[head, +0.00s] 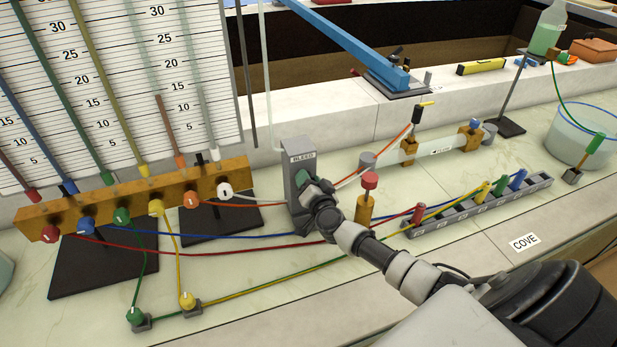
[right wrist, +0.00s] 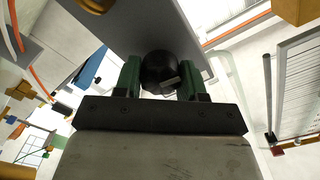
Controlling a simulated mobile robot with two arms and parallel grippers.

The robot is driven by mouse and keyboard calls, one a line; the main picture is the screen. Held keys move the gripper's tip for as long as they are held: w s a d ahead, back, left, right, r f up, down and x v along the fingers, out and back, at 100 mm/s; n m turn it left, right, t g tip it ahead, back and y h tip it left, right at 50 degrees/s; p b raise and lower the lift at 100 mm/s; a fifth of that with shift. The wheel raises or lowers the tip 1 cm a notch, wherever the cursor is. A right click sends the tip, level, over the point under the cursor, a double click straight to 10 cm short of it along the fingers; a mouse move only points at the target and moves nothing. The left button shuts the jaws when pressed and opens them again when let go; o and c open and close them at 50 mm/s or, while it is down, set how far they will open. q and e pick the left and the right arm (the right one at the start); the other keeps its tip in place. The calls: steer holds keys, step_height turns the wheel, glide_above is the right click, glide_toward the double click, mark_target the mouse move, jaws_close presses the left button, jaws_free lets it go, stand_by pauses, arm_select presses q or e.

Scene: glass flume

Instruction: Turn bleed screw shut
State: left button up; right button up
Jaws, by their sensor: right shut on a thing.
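The grey bleed block (head: 299,158), labelled BLEED, stands upright on the bench in the middle of the head view. My right gripper (head: 308,184) is at the front face of this block, below the label. In the right wrist view, my right gripper (right wrist: 160,82) has its two green fingers on either side of a round black knob, the bleed screw (right wrist: 158,68), and is shut on it. The screw sits against the grey face of the block (right wrist: 125,22). In the head view the gripper hides the screw. My left gripper is not in view.
A brass manifold (head: 130,200) with coloured valves and tubes stands left of the block. A brass post with a red cap (head: 368,195) stands close to the right of my gripper. A grey rack (head: 480,205) with coloured fittings lies further right. Several tubes cross the bench.

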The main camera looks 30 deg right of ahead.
steer(key=m, duration=0.3)
steer(key=shift+f+m, duration=0.1)
steer(key=shift+m, duration=0.3)
steer(key=m, duration=0.3)
steer(key=shift+m, duration=0.3)
steer(key=m+b, duration=0.1)
steer(key=m, duration=0.3)
steer(key=shift+f, duration=0.15)
steer(key=m, duration=0.4)
steer(key=shift+m, duration=0.4)
steer(key=o, duration=0.9)
